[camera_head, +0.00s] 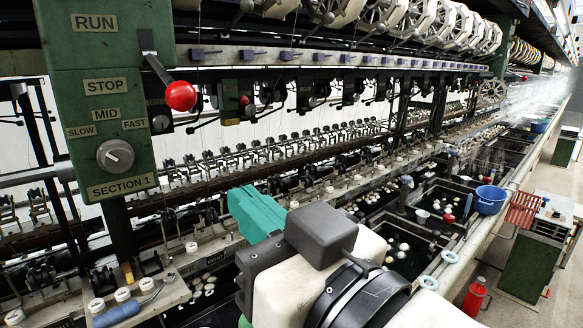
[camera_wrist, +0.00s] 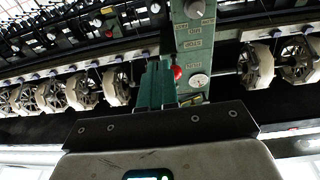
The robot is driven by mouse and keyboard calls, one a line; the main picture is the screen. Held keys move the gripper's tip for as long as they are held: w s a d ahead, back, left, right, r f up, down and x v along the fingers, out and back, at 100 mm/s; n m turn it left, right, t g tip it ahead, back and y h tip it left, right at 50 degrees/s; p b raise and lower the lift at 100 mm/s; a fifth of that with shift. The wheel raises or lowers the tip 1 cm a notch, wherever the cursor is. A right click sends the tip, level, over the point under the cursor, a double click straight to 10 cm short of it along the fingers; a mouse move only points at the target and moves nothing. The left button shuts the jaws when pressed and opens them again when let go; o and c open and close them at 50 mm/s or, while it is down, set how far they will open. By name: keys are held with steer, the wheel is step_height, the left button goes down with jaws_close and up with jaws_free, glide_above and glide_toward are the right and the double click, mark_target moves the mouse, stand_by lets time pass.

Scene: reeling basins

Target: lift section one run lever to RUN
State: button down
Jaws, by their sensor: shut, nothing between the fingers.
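The section one run lever (camera_head: 160,72) is a black arm with a red ball knob (camera_head: 181,96) on the green control panel (camera_head: 60,30). It slants down and right from its slot, and the knob sits about level with the STOP plate (camera_head: 107,86), below the RUN plate (camera_head: 94,22). My gripper (camera_head: 245,203) has teal fingers, shut with nothing between them. In the head view it shows below and right of the knob, apart from it. In the wrist view the red knob (camera_wrist: 177,73) shows just right of the shut teal fingers (camera_wrist: 157,85); the gap in depth is unclear.
A speed dial (camera_head: 115,156) and a SECTION 1 plate (camera_head: 122,187) are lower on the panel. Reels (camera_head: 385,15) run overhead. Basins with white cocoons (camera_head: 400,245) lie below right. A blue tub (camera_head: 489,200) and a red bottle (camera_head: 474,297) stand at the right.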

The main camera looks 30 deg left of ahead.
mark_target(186, 93)
steer(key=w+a+r, duration=0.2)
steer(key=a, duration=0.3)
steer(key=w+a+r+y+p, duration=0.1)
steer(key=a+r, duration=0.2)
steer(key=a, duration=0.3)
steer(key=shift+w+a+n, duration=0.2)
steer(key=shift+w+n, duration=0.15)
steer(key=shift+n, duration=0.05)
steer(key=shift+r, duration=0.1)
steer(key=shift+r+p, duration=0.45)
steer(key=shift+p, duration=0.2)
steer(key=shift+r, duration=0.1)
steer(key=shift+s+d+r+p, duration=0.1)
steer(key=shift+d+r+p, duration=0.15)
steer(key=shift+r+p, duration=0.6)
steer(key=shift+s+d+r+p, duration=0.1)
steer(key=shift+d+r+p, duration=0.1)
steer(key=shift+r+p, duration=0.6)
steer(key=shift+r, duration=0.1)
